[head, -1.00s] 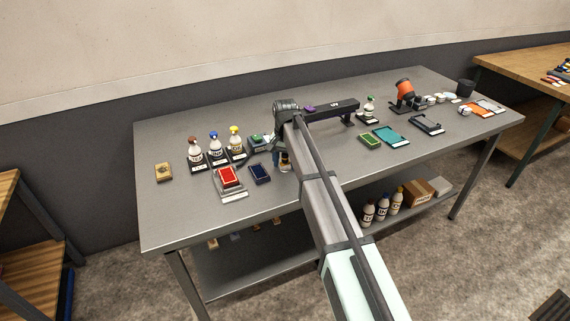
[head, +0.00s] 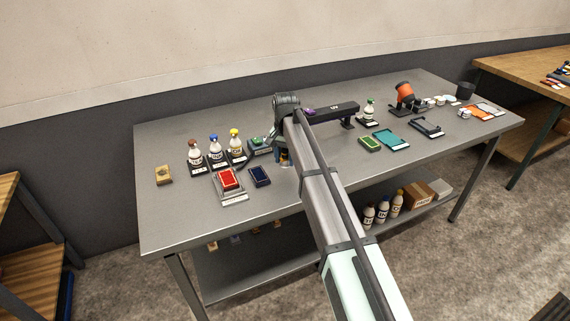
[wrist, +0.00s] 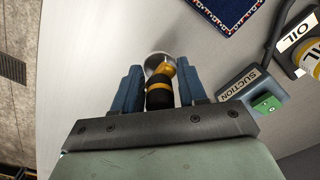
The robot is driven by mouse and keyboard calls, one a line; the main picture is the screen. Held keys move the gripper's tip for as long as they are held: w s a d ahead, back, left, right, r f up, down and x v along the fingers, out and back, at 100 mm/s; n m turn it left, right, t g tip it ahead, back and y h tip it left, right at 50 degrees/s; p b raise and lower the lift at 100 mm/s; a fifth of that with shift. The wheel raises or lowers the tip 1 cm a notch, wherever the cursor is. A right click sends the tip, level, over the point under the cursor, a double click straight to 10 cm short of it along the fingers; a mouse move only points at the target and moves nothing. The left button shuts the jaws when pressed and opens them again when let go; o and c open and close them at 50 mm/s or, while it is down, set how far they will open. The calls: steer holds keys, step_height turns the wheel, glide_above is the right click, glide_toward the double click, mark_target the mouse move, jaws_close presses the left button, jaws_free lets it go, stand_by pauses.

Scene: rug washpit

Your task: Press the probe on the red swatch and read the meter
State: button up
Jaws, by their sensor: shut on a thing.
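The red swatch (head: 229,178) lies in a grey tray with a white label (head: 234,198) near the table's front left. My gripper (wrist: 160,84) has blue fingers on both sides of a black cylinder with yellow bands (wrist: 159,97), shut on it; this looks like the probe. A pale round end shows beyond the fingers. In the head view my gripper (head: 284,160) is mostly hidden by my arm, right of the red swatch and apart from it. A grey box labelled SUCTION (wrist: 250,90) with a green patch is right of the gripper. I cannot make out a meter reading.
A navy swatch (head: 260,176) lies between the red swatch and my gripper. A tan swatch (head: 163,175) is at left. A black raised bar (head: 335,111) is at the back. The table's front left is clear.

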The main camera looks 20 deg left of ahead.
mark_target(228, 177)
step_height(228, 177, up, 6)
steer(key=shift+f, duration=0.25)
steer(key=shift+a+r, duration=0.1)
steer(key=shift+r, duration=0.25)
steer(key=s+a+r, duration=0.1)
steer(key=s+a, duration=1.3)
steer(key=shift+a+r, duration=0.25)
steer(key=shift+r, duration=0.15)
steer(key=shift+f, duration=0.1)
steer(key=shift+f, duration=2.85)
steer(key=shift+f, duration=0.5)
steer(key=shift+r, duration=0.15)
